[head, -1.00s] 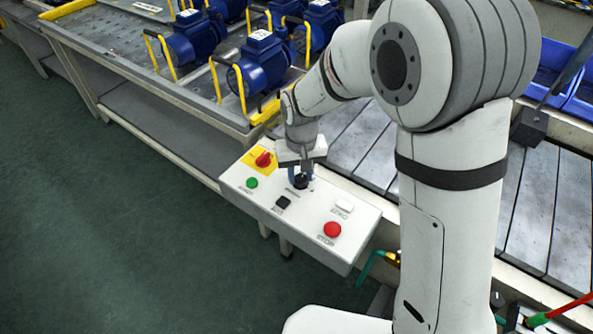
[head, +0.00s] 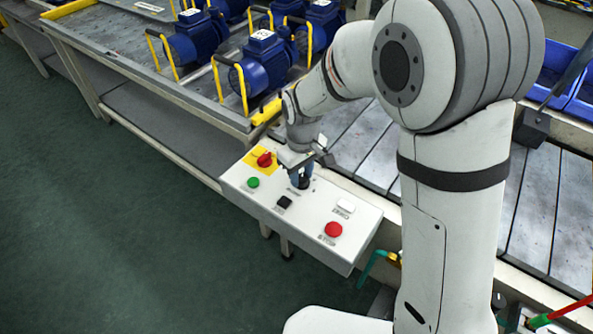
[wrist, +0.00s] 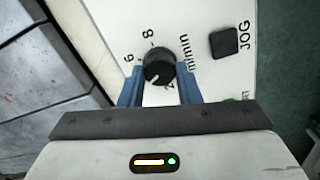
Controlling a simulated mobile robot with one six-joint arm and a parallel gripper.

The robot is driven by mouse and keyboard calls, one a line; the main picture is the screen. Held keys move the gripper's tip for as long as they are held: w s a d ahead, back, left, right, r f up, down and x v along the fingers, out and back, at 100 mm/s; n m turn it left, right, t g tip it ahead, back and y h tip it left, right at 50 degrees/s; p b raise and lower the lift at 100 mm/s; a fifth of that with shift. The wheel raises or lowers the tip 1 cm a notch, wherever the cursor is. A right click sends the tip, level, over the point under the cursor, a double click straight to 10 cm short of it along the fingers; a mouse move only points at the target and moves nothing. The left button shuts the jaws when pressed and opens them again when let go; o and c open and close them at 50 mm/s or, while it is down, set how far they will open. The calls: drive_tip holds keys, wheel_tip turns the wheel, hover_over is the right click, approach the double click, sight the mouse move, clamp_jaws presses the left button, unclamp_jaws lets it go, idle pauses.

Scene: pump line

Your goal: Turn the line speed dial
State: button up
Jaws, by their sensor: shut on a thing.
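The line speed dial is a black round knob (wrist: 159,72) with a pale pointer mark on its face, set in the white control panel (head: 262,204). Printed numbers, among them 6 and 8, and "m/min" surround it in the wrist view. My gripper (wrist: 160,90) has its blue fingers on either side of the knob, shut on it. In the head view my gripper (head: 302,182) reaches down onto the panel and mostly hides the dial. The pointer mark faces the lower left in the wrist view.
Blue pumps (head: 264,70) stand behind.

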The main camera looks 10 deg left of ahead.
sight(303, 176)
drive_tip(key=shift+w+d+r, duration=0.1)
drive_tip(key=shift+w, duration=0.05)
drive_tip(key=o, duration=0.9)
drive_tip(key=shift+d, duration=0.1)
drive_tip(key=shift+o, duration=0.4)
wheel_tip(303, 176, up, 8)
drive_tip(key=shift+f, duration=0.15)
